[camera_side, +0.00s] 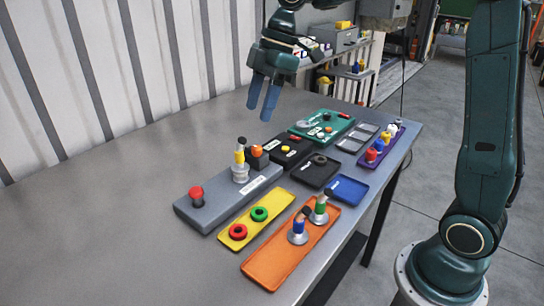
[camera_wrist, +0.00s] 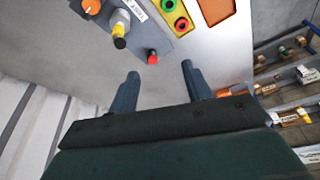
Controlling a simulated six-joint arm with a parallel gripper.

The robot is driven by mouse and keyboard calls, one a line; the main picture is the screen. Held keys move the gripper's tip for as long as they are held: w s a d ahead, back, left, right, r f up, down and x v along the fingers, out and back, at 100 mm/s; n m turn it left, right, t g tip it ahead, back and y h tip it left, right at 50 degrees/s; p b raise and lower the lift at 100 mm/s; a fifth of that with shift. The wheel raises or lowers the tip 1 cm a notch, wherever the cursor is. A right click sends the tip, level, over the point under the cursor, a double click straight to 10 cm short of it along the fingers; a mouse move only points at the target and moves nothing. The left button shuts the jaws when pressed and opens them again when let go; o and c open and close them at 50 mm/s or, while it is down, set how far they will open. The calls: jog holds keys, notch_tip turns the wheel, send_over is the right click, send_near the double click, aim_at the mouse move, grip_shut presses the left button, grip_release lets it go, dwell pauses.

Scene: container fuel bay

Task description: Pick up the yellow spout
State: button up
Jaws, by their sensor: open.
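The yellow spout (camera_side: 239,157) stands upright on a pale round base on the grey panel (camera_side: 222,208). Its tip is black. In the wrist view the yellow spout (camera_wrist: 119,31) shows at the upper left, with its black end toward the camera. My gripper (camera_side: 260,113) hangs above the table, higher than the spout and behind it, apart from it. In the wrist view my gripper (camera_wrist: 160,70) has its two fingers spread with nothing between them.
A red knob (camera_side: 197,195) and an orange knob (camera_side: 257,151) flank the spout. A yellow tray (camera_side: 237,240) with rings and an orange tray (camera_side: 272,267) with blue and green spouts lie nearer. The table's left side is clear; a ribbed wall (camera_side: 90,70) stands behind.

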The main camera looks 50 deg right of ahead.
aim_at(239, 150)
jog(key=w+d+f+n+g, duration=0.2)
jog(key=w+d+f+n, duration=0.2)
jog(key=w+f+n, duration=0.3)
notch_tip(239, 150, down, 3)
jog(key=shift+w+r+y, duration=0.2)
jog(key=shift+w+y, duration=0.1)
jog(key=shift+w, duration=0.75)
jog(key=shift+f+g, duration=0.1)
jog(key=shift+g, duration=0.2)
jog(key=shift+x, duration=1.1)
jog(key=shift+a+f, duration=0.1)
jog(key=shift+x, duration=2.4)
